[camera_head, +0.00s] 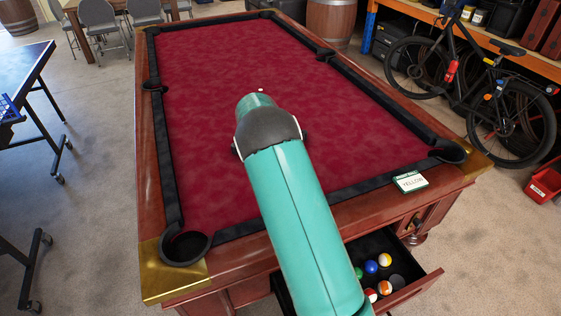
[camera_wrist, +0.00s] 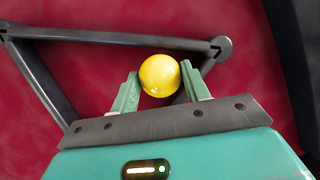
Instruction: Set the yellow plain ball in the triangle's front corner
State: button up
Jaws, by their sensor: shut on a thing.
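The yellow plain ball (camera_wrist: 160,75) is between the two fingertips of my gripper (camera_wrist: 163,84) in the wrist view, and my gripper is shut on it. The dark triangle (camera_wrist: 110,37) lies on the red cloth; one long side runs across behind the ball, with a corner at each end. Its other two sides run down under my gripper, which hides the third corner. The ball overlaps the triangle's right part in the picture; I cannot tell its height above the cloth. In the head view my arm hides the ball, the triangle and my gripper.
The pool table (camera_head: 220,60) has dark cushions and corner pockets. A small card reading YELLOW (camera_head: 410,181) lies on its near right rail. Below it, an open drawer (camera_head: 412,284) holds several balls. A small white spot (camera_head: 261,90) shows on the cloth beyond my arm.

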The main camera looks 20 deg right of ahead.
jog(key=shift+f, duration=0.4)
dwell(0.3)
jog(key=o, duration=1.1)
jog(key=shift+o, duration=0.2)
jog(key=v, duration=1.3)
jog(key=s+a+r+m+t+y, duration=0.2)
jog(key=s+r+m, duration=0.2)
jog(key=s+r, duration=0.55)
jog(key=s+a+r+m+t+y, duration=0.1)
jog(key=s+a+r+m+t, duration=0.2)
jog(key=s, duration=0.7)
jog(key=s+a+r+m+t+y, duration=0.15)
jog(key=s+r+m, duration=0.35)
jog(key=s, duration=0.5)
jog(key=s+a+f+m+t, duration=0.1)
jog(key=s+a+f+m, duration=0.1)
jog(key=s, duration=0.6)
jog(key=shift+s+a+f+m, duration=0.3)
jog(key=shift+a+f, duration=0.15)
